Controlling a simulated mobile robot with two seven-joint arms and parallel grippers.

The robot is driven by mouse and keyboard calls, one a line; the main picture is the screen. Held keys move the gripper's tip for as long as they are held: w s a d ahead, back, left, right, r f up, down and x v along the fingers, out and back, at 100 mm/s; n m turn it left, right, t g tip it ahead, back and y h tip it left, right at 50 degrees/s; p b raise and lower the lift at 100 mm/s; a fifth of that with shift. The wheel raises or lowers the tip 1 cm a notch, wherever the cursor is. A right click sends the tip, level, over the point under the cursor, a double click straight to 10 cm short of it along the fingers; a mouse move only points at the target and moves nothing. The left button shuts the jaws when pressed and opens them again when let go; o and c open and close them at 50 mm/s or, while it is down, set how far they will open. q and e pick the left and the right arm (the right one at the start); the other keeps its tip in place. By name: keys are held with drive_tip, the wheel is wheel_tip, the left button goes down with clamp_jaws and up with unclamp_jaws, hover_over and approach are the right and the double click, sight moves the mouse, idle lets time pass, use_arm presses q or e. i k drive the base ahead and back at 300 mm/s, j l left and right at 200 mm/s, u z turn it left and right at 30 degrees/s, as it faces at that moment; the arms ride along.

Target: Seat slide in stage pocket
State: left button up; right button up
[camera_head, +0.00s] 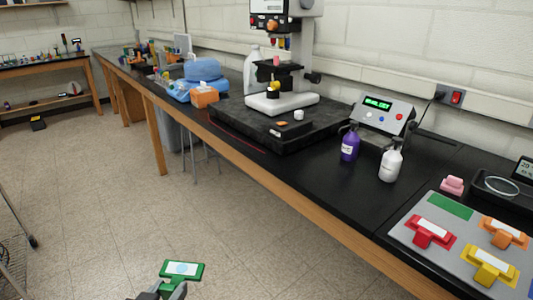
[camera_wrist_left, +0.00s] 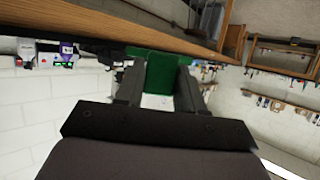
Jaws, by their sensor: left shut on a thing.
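My left gripper (camera_head: 172,290) is at the bottom of the head view, over the floor in front of the bench. It is shut on a green slide holder (camera_head: 183,265) with a pale slide and a light blue spot on top. In the left wrist view the green holder (camera_wrist_left: 162,72) sits between the two dark fingers (camera_wrist_left: 158,88). The microscope (camera_head: 283,100) stands on a black slab at the back of the bench, with its dark stage (camera_head: 276,69) part way up. The pocket is too small to make out. My right gripper is not in view.
A grey board (camera_head: 410,235) at the right bears red (camera_head: 429,232), yellow (camera_head: 489,266) and orange (camera_head: 502,233) holders and a bare green patch (camera_head: 450,207). Purple (camera_head: 349,146) and white (camera_head: 390,163) bottles and a control box (camera_head: 383,112) stand between. The bench's wooden front edge (camera_head: 270,163) runs diagonally.

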sight(271, 63)
drive_tip(key=i+j+z, duration=0.1)
drive_tip(key=z, duration=0.25)
drive_tip(key=j+z, duration=0.2)
drive_tip(key=z, duration=0.2)
drive_tip(key=j+z, duration=0.2)
drive_tip(key=i+j+z, duration=0.15)
drive_tip(key=j, duration=0.3)
drive_tip(key=j+z, duration=0.35)
drive_tip(key=j, duration=1.55)
drive_tip(key=k+j, duration=0.1)
drive_tip(key=j, duration=0.6)
